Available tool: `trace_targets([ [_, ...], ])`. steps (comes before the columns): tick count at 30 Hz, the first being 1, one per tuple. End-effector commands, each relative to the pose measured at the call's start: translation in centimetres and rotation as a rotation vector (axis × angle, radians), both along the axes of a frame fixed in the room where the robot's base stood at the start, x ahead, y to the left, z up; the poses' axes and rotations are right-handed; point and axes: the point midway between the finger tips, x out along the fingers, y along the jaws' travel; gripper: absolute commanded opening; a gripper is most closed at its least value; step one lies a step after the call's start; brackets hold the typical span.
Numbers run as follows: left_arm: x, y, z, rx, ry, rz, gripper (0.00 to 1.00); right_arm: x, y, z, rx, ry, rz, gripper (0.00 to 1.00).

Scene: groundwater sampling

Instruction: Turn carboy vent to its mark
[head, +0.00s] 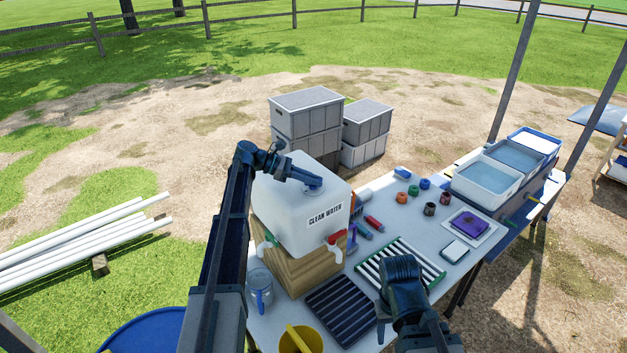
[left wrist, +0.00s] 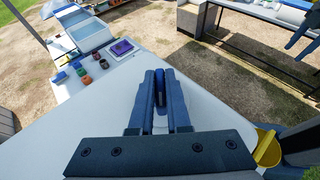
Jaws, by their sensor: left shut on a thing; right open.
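The white carboy (head: 283,205), labelled "CLEAN WATER", stands on a wooden block (head: 300,272). Its white top also fills much of the left wrist view (left wrist: 215,98). My left gripper (head: 312,184) reaches over the carboy top and is shut on the blue vent (left wrist: 160,88), which shows between the two fingers in the left wrist view. The fingers hide most of the vent, and I cannot make out its mark. My right gripper (head: 383,322) is open, low over the front of the table, apart from the carboy.
A red-handled tap (head: 337,237) sticks out of the carboy's front. A dark ribbed tray (head: 345,307), a green-ended rack (head: 400,262), a clear jug (head: 259,287) and a yellow container (head: 300,340) crowd the table. Water-filled bins (head: 487,176) stand at the right end.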

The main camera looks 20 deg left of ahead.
Motion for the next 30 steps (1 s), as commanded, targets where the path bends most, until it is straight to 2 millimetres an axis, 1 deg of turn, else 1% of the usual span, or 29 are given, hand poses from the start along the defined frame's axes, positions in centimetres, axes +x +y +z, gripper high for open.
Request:
trace_targets([
  [1, 0.55, 0.20, 0.00, 0.001, 0.001, -0.038, 0.00, 0.00, 0.00, 0.01, 0.000, 0.000, 0.000, 0.50],
  [9, 0.37, 0.08, -0.01, 0.001, 0.000, -0.225, 0.00, 0.00, 0.00, 0.01, 0.000, 0.000, 0.000, 0.50],
  [15, 0.23, 0.06, -0.01, 0.001, 0.000, -0.311, 0.00, 0.00, 0.00, 0.01, 0.000, 0.000, 0.000, 0.50],
  [21, 0.12, 0.04, -0.04, 0.002, 0.000, -0.353, 0.00, -0.01, 0.00, 0.01, 0.000, 0.000, 0.000, 0.50],
  [30, 0.03, 0.03, -0.05, 0.002, 0.000, -0.366, 0.00, 0.00, 0.00, 0.01, 0.000, 0.000, 0.000, 0.50],
])
